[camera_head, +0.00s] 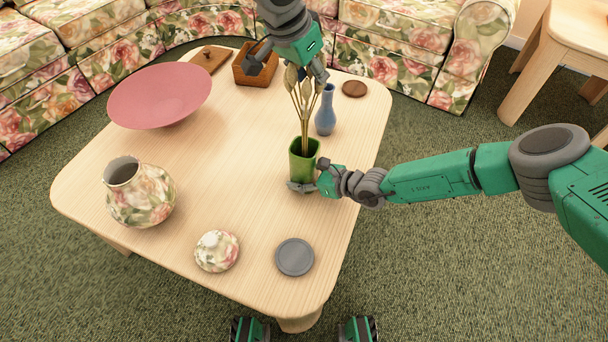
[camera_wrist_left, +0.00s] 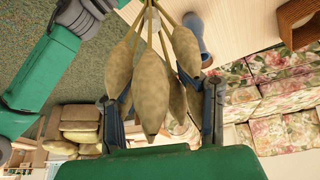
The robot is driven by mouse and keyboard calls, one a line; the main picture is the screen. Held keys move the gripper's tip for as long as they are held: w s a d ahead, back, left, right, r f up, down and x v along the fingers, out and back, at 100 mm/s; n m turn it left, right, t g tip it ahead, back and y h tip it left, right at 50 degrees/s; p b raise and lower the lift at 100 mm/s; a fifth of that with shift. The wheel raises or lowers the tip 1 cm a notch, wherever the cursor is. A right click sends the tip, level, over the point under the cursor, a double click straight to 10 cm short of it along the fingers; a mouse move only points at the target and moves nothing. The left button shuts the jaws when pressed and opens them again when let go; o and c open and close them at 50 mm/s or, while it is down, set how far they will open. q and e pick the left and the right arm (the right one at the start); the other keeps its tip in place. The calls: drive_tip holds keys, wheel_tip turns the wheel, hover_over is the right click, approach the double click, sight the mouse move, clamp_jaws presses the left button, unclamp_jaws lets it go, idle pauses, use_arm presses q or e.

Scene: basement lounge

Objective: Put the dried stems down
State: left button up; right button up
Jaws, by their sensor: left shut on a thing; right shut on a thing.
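The dried stems (camera_head: 304,112) are a bunch of thin stalks with large tan pods. My left gripper (camera_head: 289,72) is over the table and shut on them near the pods. The stalks run down, nearly upright, to the mouth of a green vase (camera_head: 303,162); their lower ends are hidden, seemingly inside it. My right gripper (camera_head: 311,181) is shut on the green vase low down, from the right. The vase is upright at the table's right side. In the left wrist view the pods (camera_wrist_left: 150,88) fill the space between the fingers of my left gripper (camera_wrist_left: 162,112).
The wooden table (camera_head: 235,180) also holds a blue vase (camera_head: 325,115), brown disc (camera_head: 354,89), wooden box (camera_head: 246,78), wooden lid (camera_head: 211,57), pink bowl (camera_head: 160,97), floral jar (camera_head: 141,197), floral lid (camera_head: 216,251) and grey disc (camera_head: 295,257). The table's middle is clear.

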drive_tip(key=shift+s+d+f, duration=0.1)
drive_tip(key=shift+d, duration=0.05)
use_arm(q)
wheel_tip(320, 180, down, 11)
drive_tip(key=shift+r, duration=0.1)
drive_tip(key=o, duration=1)
drive_tip(key=shift+o, duration=0.2)
drive_tip(key=v, duration=1.2)
